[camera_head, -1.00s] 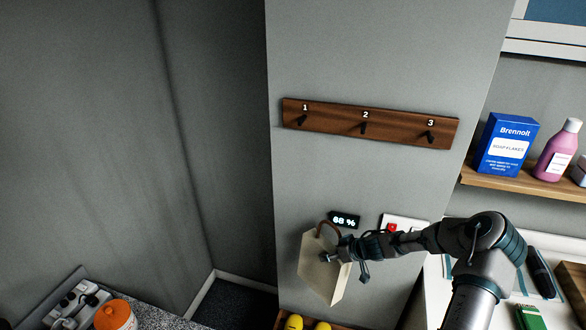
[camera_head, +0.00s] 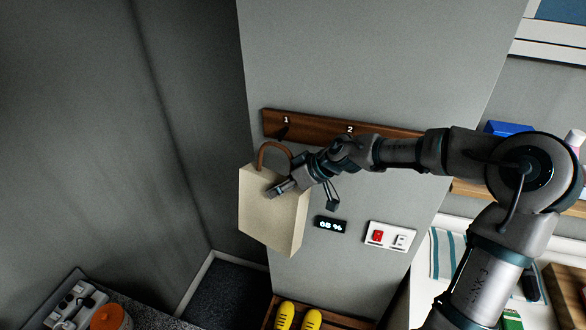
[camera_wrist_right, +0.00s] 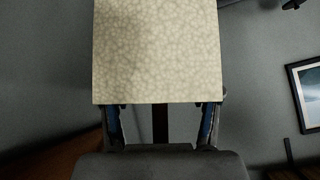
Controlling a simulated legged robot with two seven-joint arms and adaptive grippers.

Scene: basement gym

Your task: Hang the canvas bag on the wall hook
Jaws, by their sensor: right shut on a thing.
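The cream canvas bag (camera_head: 268,212), with an arched brown handle (camera_head: 272,147), hangs slightly tilted in front of the wall. My right gripper (camera_head: 303,193) is shut on the bag at its upper right side. In the right wrist view the bag (camera_wrist_right: 157,50) fills the upper middle, with the gripper's fingers (camera_wrist_right: 160,118) at its lower edge. The wooden hook rail (camera_head: 318,127) is just above and behind the bag. My right arm hides hook 3 and largely hides hook 2. My left gripper is not in view.
A digital display (camera_head: 330,225) and a switch panel (camera_head: 390,237) are on the wall below my arm. Yellow shoes (camera_head: 297,317) stand at the bottom. A shelf with a blue box (camera_head: 508,128) is at the right. The wall left of the bag is clear.

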